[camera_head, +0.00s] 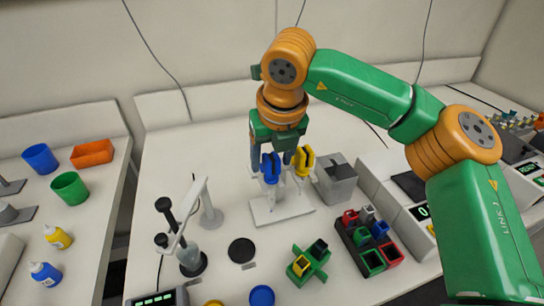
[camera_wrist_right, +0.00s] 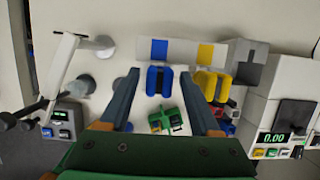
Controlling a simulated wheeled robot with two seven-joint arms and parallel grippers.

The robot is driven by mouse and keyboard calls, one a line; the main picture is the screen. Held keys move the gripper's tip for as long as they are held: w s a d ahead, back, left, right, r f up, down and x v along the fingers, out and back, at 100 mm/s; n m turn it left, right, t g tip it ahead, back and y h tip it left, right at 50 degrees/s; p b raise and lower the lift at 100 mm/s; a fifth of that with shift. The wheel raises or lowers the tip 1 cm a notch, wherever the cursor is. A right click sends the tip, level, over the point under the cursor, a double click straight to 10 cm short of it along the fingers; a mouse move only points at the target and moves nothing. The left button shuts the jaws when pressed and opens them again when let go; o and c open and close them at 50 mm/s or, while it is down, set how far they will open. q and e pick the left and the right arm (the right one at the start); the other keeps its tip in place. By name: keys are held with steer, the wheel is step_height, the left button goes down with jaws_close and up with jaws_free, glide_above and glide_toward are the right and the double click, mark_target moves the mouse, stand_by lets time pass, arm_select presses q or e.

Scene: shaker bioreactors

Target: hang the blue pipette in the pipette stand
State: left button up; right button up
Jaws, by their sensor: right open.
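The blue pipette (camera_head: 271,168) is upright at the left place of the white pipette stand (camera_head: 265,214), beside the yellow pipette (camera_head: 303,161). It appears to hang there, but its contact with the holder is hidden. My right gripper (camera_head: 270,155) is open above the stand, with its fingers on either side of the blue pipette. In the right wrist view the blue pipette (camera_wrist_right: 160,80) lies between the two spread fingers, with gaps visible at both sides. The yellow pipette (camera_wrist_right: 213,85) is just outside the right finger. My left gripper is not in view.
A grey box (camera_head: 337,180) stands right of the stand. A rack of coloured blocks (camera_head: 370,245) and a green holder (camera_head: 310,264) are in front. A white post-like device (camera_head: 208,215) stands at left. The table behind the stand is mostly clear.

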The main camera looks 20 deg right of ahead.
step_height(320, 180, up, 7)
steer(key=p, duration=0.6)
steer(key=shift+r, duration=0.15)
steer(key=shift+f, duration=0.2)
